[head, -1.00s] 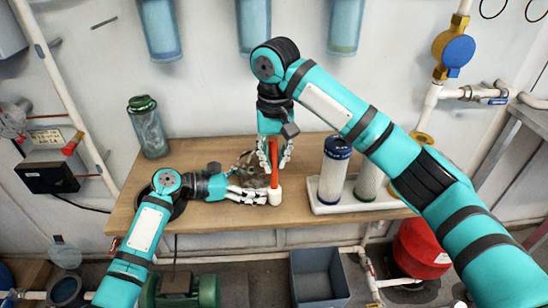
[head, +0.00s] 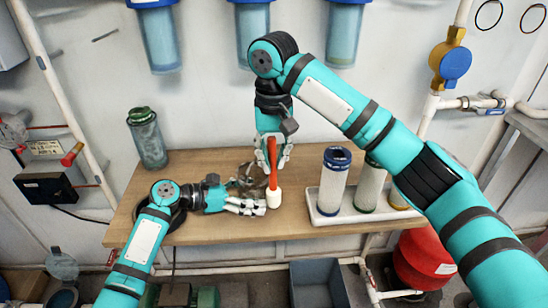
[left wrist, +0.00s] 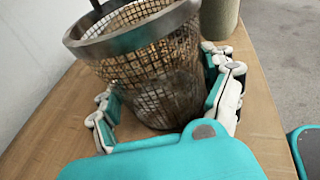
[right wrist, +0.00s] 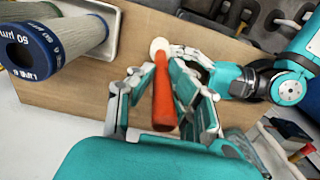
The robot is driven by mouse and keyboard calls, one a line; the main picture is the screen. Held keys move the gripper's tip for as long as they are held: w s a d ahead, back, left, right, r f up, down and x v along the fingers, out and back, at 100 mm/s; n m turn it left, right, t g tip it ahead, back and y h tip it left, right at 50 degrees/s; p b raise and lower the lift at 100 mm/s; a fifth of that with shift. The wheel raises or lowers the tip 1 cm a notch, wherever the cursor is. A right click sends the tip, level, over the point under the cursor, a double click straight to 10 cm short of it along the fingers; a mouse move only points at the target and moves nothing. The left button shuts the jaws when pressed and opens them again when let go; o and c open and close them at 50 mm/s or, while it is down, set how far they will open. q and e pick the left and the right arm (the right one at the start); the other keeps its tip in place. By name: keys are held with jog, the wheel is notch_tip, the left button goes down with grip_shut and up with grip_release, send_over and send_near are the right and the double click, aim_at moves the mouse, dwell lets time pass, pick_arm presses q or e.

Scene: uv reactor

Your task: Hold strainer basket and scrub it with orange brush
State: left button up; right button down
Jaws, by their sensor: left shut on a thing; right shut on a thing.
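The strainer basket (left wrist: 155,75) is a rusty metal mesh cup with a wide rim, tilted in the left wrist view. My left gripper (left wrist: 165,98) has its fingers on both sides of it, shut on it. In the head view, the basket (head: 244,180) is partly hidden by my left gripper (head: 252,206), low over the bench. My right gripper (head: 274,160) is shut on the orange handle of the brush (head: 272,176). The brush points down, with its white head beside my left fingertips. In the right wrist view, the brush (right wrist: 163,95) is between my right fingers (right wrist: 155,85). Whether it touches the basket is unclear.
The wooden bench (head: 230,236) has clear space at its front. A white tray (head: 325,216) with filter cartridges (head: 333,180) stands to the right. A green-lidded jar (head: 147,138) stands at the left back. Blue housings (head: 253,40) hang on the wall.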

aim_at(272, 170)
jog(key=shift+w, duration=0.1)
jog(key=shift+a+f, duration=0.1)
jog(key=shift+f, duration=1.6)
jog(key=shift+s, duration=0.2)
jog(key=shift+d+r, duration=0.2)
jog(key=shift+r, duration=1.55)
jog(key=shift+w+a, duration=0.15)
jog(key=shift+w, duration=0.05)
